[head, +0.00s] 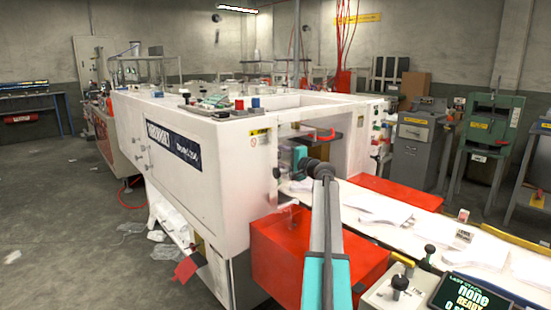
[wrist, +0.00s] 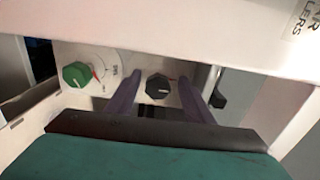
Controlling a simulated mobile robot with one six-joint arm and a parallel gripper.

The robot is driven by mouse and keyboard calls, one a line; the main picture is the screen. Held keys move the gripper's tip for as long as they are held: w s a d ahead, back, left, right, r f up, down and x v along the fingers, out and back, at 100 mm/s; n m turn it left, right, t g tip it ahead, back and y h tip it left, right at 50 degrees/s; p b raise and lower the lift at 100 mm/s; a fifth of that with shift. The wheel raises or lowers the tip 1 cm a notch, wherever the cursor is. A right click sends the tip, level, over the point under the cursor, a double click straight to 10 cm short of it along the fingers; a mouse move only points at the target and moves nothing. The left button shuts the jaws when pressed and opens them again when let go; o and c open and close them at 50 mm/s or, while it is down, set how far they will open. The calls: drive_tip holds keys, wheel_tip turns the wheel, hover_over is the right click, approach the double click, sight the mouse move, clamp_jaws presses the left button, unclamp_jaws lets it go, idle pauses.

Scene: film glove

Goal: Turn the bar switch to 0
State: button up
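A black faceted knob (wrist: 158,87) with a pale pointer line sits on a white panel in the wrist view. A green knob (wrist: 76,74) with a red mark and a printed scale is to its left. I cannot tell for sure which knob is the bar switch; no 0 is readable. My gripper (wrist: 160,76) is open, its two purple fingers apart on either side of the black knob. Contact cannot be told. In the head view my gripper (head: 298,157) reaches into the white machine's opening; its fingers and the knobs are not clear there.
The white machine (head: 215,190) surrounds the opening. A pale beam (wrist: 230,35) crosses above my fingers. A red box (head: 285,250) stands below my arm. A conveyor with paper stacks (head: 380,210) runs right. Open floor lies left.

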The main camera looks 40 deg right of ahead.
drive_tip(key=shift+f, duration=0.1)
drive_tip(key=shift+s, duration=0.2)
drive_tip(key=s+a, duration=0.1)
drive_tip(key=s, duration=1.2)
drive_tip(key=shift+s+p, duration=0.2)
drive_tip(key=shift+p, duration=0.15)
